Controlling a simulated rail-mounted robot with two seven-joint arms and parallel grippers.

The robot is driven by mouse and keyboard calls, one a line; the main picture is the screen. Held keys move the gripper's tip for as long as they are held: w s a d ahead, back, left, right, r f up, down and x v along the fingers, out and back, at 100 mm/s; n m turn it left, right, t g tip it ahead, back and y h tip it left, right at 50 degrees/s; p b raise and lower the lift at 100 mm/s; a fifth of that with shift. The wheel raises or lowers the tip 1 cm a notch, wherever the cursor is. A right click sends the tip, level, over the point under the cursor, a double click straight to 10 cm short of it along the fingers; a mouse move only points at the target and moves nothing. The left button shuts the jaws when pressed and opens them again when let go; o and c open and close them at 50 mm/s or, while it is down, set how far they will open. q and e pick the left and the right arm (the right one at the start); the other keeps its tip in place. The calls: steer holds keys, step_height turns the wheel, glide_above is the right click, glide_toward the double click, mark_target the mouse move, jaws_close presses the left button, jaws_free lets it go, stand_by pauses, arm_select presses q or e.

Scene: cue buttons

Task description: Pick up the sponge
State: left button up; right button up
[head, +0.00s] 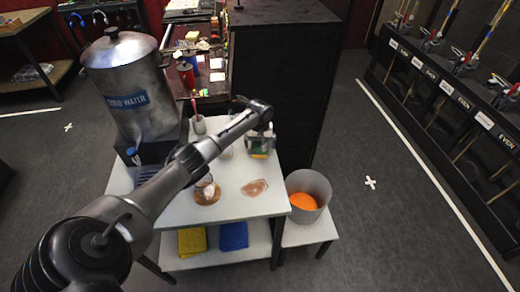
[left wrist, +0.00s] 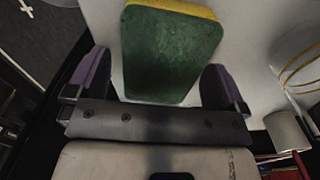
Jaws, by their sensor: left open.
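The sponge (left wrist: 172,55) is a block with a dark green face and a yellow edge. In the left wrist view it lies between the two purple-padded fingers of my left gripper (left wrist: 157,72), with a gap visible on each side. In the head view the sponge (head: 259,156) is a small green and yellow patch near the back right of the white table, partly hidden by my left gripper (head: 260,146) right above it. My left gripper is open. My right gripper is not in view.
Yellow (head: 192,241) and blue (head: 234,236) cloths lie on the lower shelf. A grey bucket (head: 319,187) stands at right.

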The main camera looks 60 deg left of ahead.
arm_select(q)
steer(key=shift+c, duration=0.6)
steer(key=c, duration=0.9)
steer(key=shift+r, duration=0.55)
steer(key=r+p, duration=0.1)
steer(key=r, duration=0.2)
steer(key=shift+d+r+p, duration=0.2)
steer(key=shift+p, duration=0.1)
steer(key=shift+s+d+r+p, duration=0.15)
steer(key=shift+d+r+p, duration=0.35)
steer(key=shift+d+r, duration=0.95)
steer(key=shift+s+d+r+p, duration=0.2)
steer(key=shift+d+r+p, duration=0.4)
steer(key=shift+d, duration=1.7)
steer(key=shift+s+d+r+p, duration=0.15)
steer(key=shift+d+r+p, duration=0.2)
steer(key=shift+d+r, duration=1.15)
